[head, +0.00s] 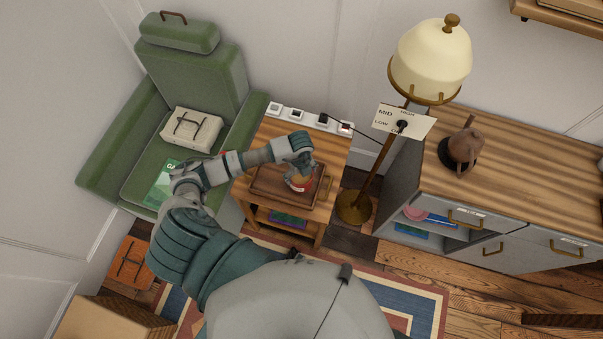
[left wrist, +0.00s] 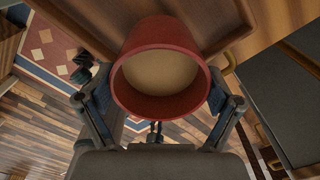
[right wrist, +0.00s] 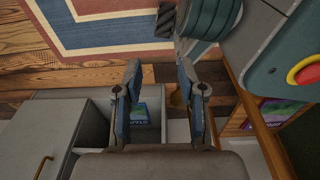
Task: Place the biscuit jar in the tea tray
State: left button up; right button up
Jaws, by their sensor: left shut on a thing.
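The biscuit jar (head: 301,184) is a small reddish pot at the right part of the brown wooden tea tray (head: 262,194), which lies on the small side table. In the left wrist view the jar (left wrist: 160,104) is red, round and tan at its facing end. My left gripper (head: 299,176) is shut on the jar, one finger on each side. The jar is in or just over the tray; I cannot tell whether it touches the tray floor. My right gripper (right wrist: 160,66) is open and empty, in the right wrist view only.
A power strip (head: 309,118) runs along the table's back edge. A floor lamp (head: 355,205) stands right of the table. A green armchair (head: 140,178) is at the left. A cabinet (head: 545,165) with a brown teapot (head: 466,146) is at the right.

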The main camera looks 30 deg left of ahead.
pick_arm(q)
jog(key=shift+w+a, duration=0.2)
jog(key=shift+w, duration=0.7)
notch_tip(320, 180, down, 4)
jog(key=shift+r, duration=0.25)
jog(key=o, duration=1.3)
jog(key=shift+f, duration=0.1)
pick_arm(e)
jog(key=shift+w+r, duration=0.35)
jog(key=shift+w, duration=0.2)
pick_arm(q)
jog(key=shift+r, duration=0.2)
notch_tip(320, 180, up, 12)
jog(key=shift+f+p, duration=0.15)
jog(key=shift+p, duration=0.2)
pick_arm(e)
jog(key=shift+s+d+f, duration=0.1)
jog(key=shift+s+f, duration=0.3)
jog(key=shift+s, duration=0.25)
jog(key=shift+s+d+f, duration=0.1)
jog(key=shift+s+f, duration=0.3)
jog(key=shift+s, duration=0.2)
